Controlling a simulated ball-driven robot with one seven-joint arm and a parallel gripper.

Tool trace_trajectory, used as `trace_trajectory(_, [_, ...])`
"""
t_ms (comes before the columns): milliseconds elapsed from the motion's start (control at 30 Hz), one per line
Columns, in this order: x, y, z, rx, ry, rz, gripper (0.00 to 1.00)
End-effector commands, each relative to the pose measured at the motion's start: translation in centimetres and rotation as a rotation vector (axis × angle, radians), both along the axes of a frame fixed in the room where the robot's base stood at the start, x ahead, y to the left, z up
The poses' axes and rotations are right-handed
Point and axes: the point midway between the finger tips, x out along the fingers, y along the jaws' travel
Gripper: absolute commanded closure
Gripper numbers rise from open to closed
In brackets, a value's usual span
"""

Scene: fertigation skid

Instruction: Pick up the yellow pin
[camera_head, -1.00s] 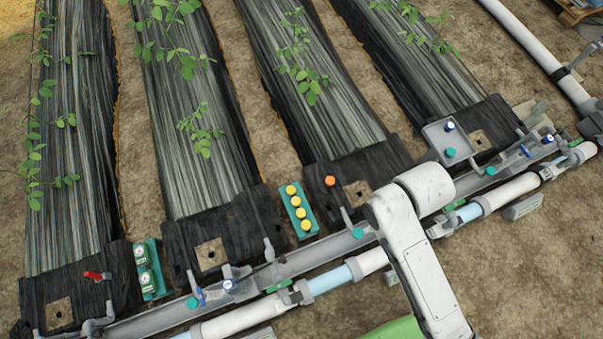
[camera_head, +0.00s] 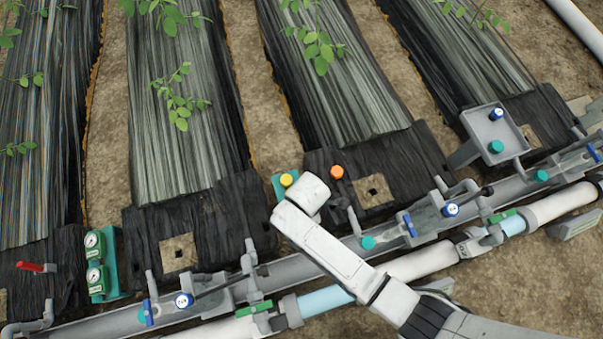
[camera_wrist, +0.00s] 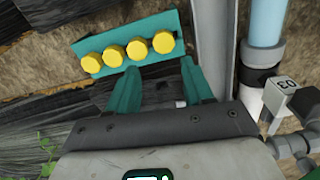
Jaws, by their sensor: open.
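Several yellow pins with round caps stand in a row in a teal rack (camera_wrist: 92,64) in the wrist view; the one at the right end is a yellow pin (camera_wrist: 164,42). In the head view only one yellow pin (camera_head: 286,180) shows at the rack's far end; my arm hides the rest. My gripper (camera_wrist: 158,66) is open and empty, its two teal fingers pointing toward the rack. The fingertips appear just short of the row, near its right half. In the head view my gripper is hidden behind my arm.
An orange knob (camera_head: 337,172) stands on the black sheet right of the rack. A grey rail (camera_head: 205,296) and pipes with blue-handled valves run alongside. A teal block with gauges (camera_head: 96,277) is at left. A grey tray (camera_head: 494,133) is at right.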

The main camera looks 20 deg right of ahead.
Motion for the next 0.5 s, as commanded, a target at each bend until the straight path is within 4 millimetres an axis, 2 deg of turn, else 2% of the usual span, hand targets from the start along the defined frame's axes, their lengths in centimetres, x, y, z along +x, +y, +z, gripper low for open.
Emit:
trace_trajectory(33, [0.0,0.7,-1.6,-0.001,0.002,0.034,0.49])
trace_trajectory(200, [0.0,1.6,-3.3,-0.001,0.005,0.094,0.49])
trace_trajectory(500, [-0.1,1.6,-7.7,-0.002,0.007,0.099,0.49])
